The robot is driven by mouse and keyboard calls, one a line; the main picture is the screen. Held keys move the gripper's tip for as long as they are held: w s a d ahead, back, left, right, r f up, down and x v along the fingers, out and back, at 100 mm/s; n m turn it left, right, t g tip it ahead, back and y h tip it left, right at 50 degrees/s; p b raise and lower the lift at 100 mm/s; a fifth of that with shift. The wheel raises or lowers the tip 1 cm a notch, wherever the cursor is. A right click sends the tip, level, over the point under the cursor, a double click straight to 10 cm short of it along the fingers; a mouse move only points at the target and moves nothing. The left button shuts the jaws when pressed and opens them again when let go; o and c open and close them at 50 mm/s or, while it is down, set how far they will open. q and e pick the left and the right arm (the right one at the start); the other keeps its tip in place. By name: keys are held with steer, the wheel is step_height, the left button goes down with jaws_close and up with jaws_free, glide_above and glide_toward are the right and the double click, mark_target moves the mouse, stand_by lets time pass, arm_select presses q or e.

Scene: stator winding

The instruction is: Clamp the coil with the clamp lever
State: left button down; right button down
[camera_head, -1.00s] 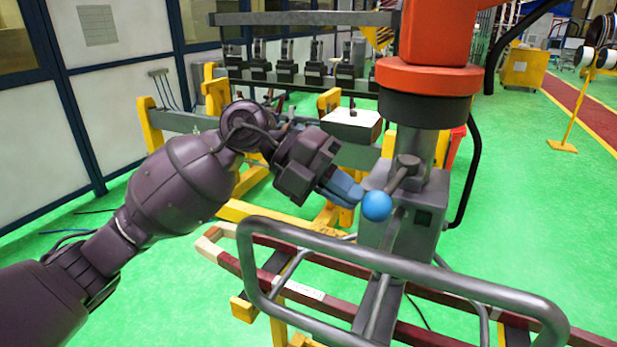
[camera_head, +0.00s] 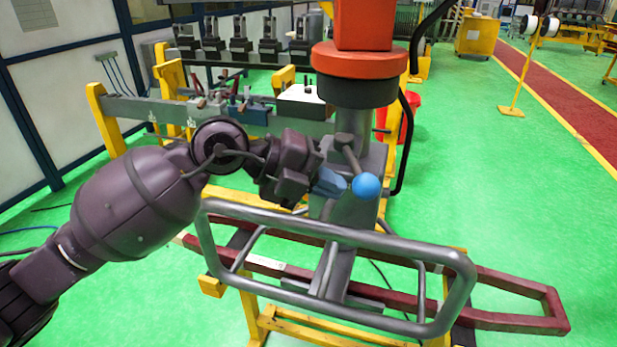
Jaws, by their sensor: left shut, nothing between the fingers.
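The clamp lever shows as a grey rod ending in a blue ball knob (camera_head: 366,186), on the grey clamp block under the orange machine. My left gripper (camera_head: 335,183) comes in from the left, its blue fingers shut and empty. The fingertips are right beside the knob's left side; I cannot tell if they touch it. The coil (camera_head: 503,319) is a long dark red loop lying below the clamp block, its pointed end to the right. The grey tube frame hides part of it. My right gripper is not in view.
A grey tube handle frame (camera_head: 330,236) stands in front of the clamp block. The orange machine column (camera_head: 364,62) rises above it. A yellow stand (camera_head: 325,332) is below the coil. A rack of dark fixtures is behind.

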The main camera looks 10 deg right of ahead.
arm_select(q)
steer(key=shift+s+d, duration=0.2)
steer(key=shift+d, duration=0.3)
steer(key=shift+s+d, duration=0.1)
steer(key=shift+d, duration=0.15)
steer(key=shift+a, duration=0.1)
